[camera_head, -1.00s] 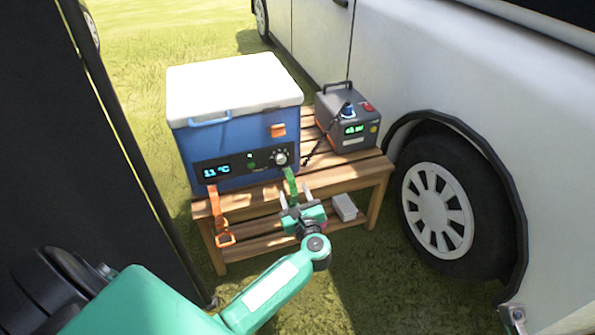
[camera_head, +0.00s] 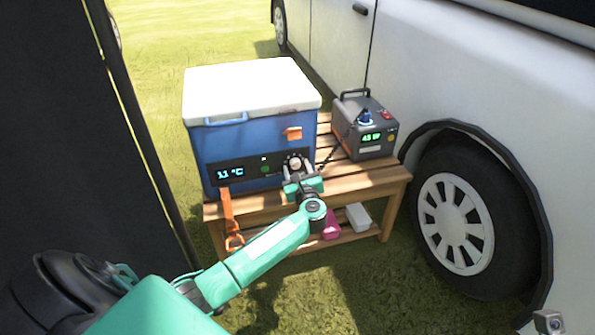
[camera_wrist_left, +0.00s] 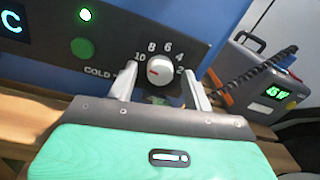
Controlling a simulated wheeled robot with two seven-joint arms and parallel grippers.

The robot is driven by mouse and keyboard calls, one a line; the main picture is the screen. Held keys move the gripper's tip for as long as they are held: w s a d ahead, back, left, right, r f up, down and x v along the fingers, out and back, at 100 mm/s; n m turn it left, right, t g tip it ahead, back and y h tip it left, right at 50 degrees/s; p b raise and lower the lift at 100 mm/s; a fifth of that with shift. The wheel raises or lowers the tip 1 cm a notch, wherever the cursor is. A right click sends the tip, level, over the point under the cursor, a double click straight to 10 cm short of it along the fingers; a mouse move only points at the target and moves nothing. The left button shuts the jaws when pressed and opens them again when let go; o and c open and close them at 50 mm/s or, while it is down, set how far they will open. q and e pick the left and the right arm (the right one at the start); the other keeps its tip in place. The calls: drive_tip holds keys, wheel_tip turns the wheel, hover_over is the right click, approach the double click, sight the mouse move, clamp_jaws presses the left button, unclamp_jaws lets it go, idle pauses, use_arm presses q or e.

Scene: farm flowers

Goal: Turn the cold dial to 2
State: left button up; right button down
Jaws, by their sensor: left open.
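The cold dial (camera_wrist_left: 160,67) is a round pale knob on the black front panel (camera_wrist_left: 108,45) of a blue cooler with a white lid (camera_head: 250,88). In the left wrist view the numbers 10, 8, 6, 4 and 2 arc over it, with COLD printed at its left. Its red mark points left, a little below the 10. My left gripper (camera_wrist_left: 160,78) is open, with one finger on each side of the dial. A gap shows between each finger and the knob. In the head view the left gripper (camera_head: 299,171) partly covers the dial. My right gripper is not in view.
The cooler stands on a slatted wooden bench (camera_head: 345,185). Its display (camera_head: 230,172) reads 11 °C. A grey power box (camera_head: 362,128) with a cable stands right of it. An orange strap (camera_head: 229,215) hangs in front. A white van (camera_head: 455,75) stands close on the right.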

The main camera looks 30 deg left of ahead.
use_arm(q)
drive_tip(key=c, duration=1)
